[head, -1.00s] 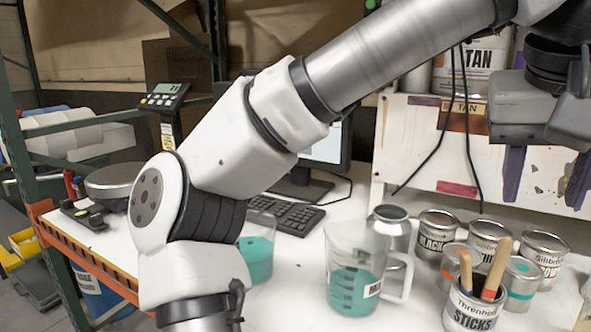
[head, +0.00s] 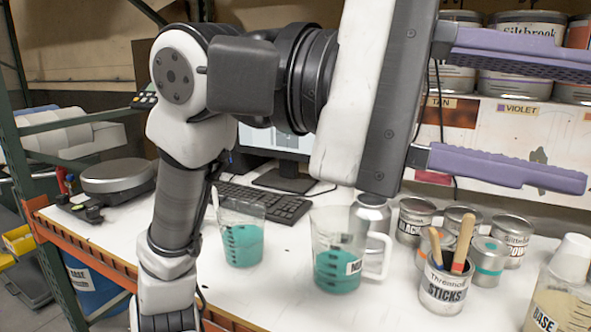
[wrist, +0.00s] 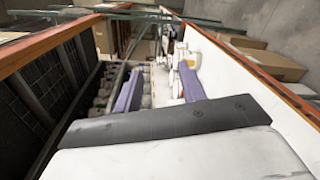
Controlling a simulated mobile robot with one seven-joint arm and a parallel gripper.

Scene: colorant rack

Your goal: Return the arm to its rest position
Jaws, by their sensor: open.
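My gripper (head: 574,124) is at the upper right of the head view, held sideways with its two purple fingers pointing right. The fingers are wide apart, with nothing between them. It is raised above the white table, in front of the shelf of cans. The wrist view shows the same fingers (wrist: 160,85) spread and empty. My arm is folded in the left and middle of the head view and partly hides the monitor.
A beaker (head: 242,238) and a jug (head: 335,262), both with teal liquid, stand on the table (head: 285,300). A sticks can (head: 443,290) and several paint cans (head: 415,220) are to the right. A base container (head: 565,305) with cups is at far right. A scale (head: 117,176) is at left.

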